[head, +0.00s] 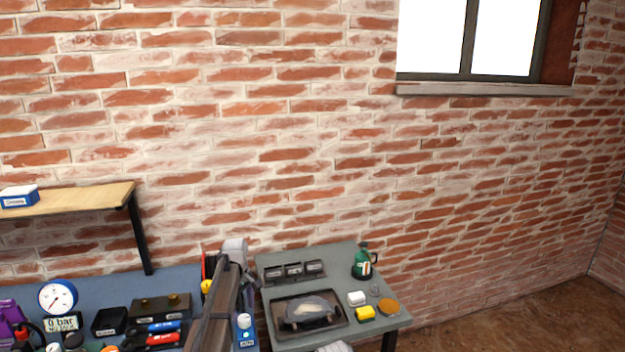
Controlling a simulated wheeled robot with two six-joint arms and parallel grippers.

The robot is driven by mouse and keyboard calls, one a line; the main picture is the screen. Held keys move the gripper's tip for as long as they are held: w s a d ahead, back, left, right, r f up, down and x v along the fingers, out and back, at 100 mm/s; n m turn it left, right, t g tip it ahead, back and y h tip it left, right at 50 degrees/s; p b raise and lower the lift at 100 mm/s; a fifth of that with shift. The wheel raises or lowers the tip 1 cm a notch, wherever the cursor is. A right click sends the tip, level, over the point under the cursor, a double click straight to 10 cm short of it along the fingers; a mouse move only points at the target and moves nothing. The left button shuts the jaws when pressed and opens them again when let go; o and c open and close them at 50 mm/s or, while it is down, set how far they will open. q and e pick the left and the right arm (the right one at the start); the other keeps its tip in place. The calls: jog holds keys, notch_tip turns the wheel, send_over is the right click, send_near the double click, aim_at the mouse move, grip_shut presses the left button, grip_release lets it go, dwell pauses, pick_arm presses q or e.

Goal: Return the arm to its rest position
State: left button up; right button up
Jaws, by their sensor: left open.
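My left arm, a dark grey link, rises from the bottom edge over the right part of the blue-grey bench. My left gripper (232,258) is at its upper end, small and partly hidden, in front of the brick wall (330,160). It is open, and I see nothing held in it.
The bench (185,281) holds a round gauge (58,296), a black case (160,306) and tools. A wooden shelf (85,197) juts out at left.

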aim_at(244, 317)
pick_arm(q)
notch_tip(244, 317, down, 3)
jog(key=shift+f+b, duration=0.15)
jog(key=shift+b, duration=1)
